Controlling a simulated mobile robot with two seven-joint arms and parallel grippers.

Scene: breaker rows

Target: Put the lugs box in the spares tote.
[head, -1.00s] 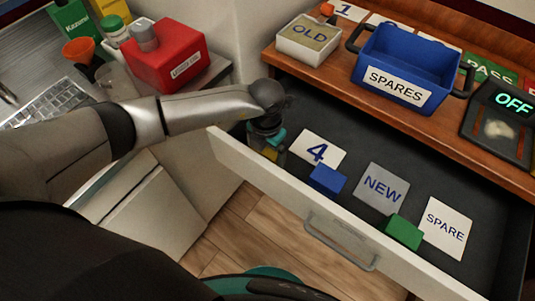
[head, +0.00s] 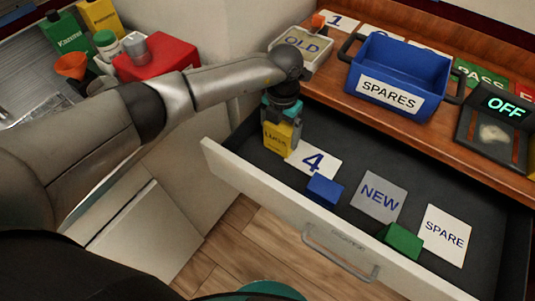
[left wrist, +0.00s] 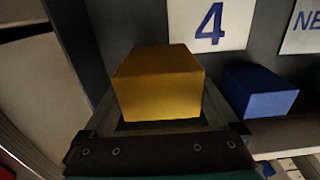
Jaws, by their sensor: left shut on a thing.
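The yellow lugs box (head: 278,136) is held by my left gripper (head: 281,118) over the left end of the open drawer. Its label reads LUGS. In the left wrist view the lugs box (left wrist: 158,84) sits between the fingers, its front facing the camera. The blue spares tote (head: 398,75) stands on the wooden counter behind the drawer, up and right of the gripper, with a white SPARES label. Its open top shows a bare inside. My right gripper is not in view.
The drawer (head: 445,190) holds a blue block (head: 325,190), a green block (head: 402,241) and cards marked 4, NEW and SPARE. A white OLD tray (head: 301,48) stands left of the tote. A device reading OFF (head: 497,118) is on its right.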

